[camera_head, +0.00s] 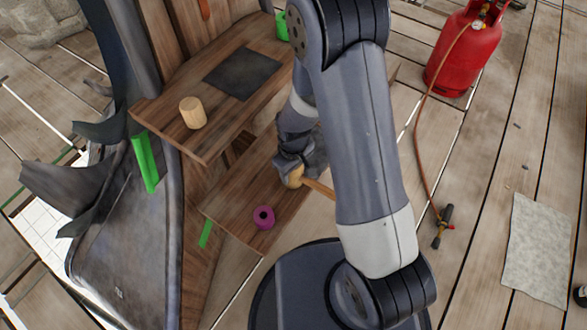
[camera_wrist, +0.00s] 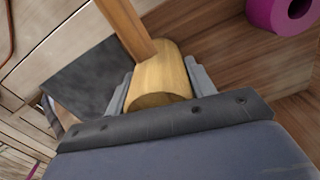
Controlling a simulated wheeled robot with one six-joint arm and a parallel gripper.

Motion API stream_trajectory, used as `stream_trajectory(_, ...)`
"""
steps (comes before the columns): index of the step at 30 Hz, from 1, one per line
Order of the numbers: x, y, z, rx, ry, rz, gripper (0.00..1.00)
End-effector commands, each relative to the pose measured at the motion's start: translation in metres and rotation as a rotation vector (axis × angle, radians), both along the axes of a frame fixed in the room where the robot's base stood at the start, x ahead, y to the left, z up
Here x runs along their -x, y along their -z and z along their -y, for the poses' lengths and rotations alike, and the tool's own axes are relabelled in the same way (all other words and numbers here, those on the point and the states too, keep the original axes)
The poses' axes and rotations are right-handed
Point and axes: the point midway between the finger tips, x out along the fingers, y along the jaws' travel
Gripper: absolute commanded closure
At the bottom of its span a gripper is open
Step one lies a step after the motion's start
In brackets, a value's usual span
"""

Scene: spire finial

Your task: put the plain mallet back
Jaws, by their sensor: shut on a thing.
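The plain mallet has a pale wooden barrel head (camera_wrist: 160,80) and a straight wooden handle (camera_wrist: 127,28). My gripper (camera_wrist: 158,88) is shut on the head, with one finger on each side, in the wrist view. In the head view my gripper (camera_head: 292,168) holds the mallet head (camera_head: 293,178) at the lower wooden shelf, and the handle (camera_head: 319,188) points right and is partly hidden by my arm. I cannot tell whether the mallet touches the shelf. Beside it, a dark grey mat shows in the wrist view (camera_wrist: 92,75).
A magenta roll (camera_head: 263,217) sits on the lower shelf (camera_head: 225,203), near its front corner. The upper shelf (camera_head: 170,107) bears a pale wooden cylinder (camera_head: 192,113) and a dark square mat (camera_head: 243,72). A red gas cylinder (camera_head: 464,52) with a hose stands on the floor at right.

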Motion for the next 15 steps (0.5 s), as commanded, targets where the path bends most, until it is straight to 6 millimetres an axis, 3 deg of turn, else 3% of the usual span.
stream_trajectory(2, -0.0002, 0.0036, -0.0001, -0.001, 0.0, 0.001, 1.0)
stream_trajectory(3, 0.0, 0.0027, 0.0, 0.0, 0.0, 0.0, 0.46)
stream_trajectory(10, 0.0001, 0.0023, 0.0, 0.0, 0.0, 0.0, 0.27)
stream_trajectory(15, 0.0001, 0.0022, 0.0, 0.0, 0.0, 0.0, 0.27)
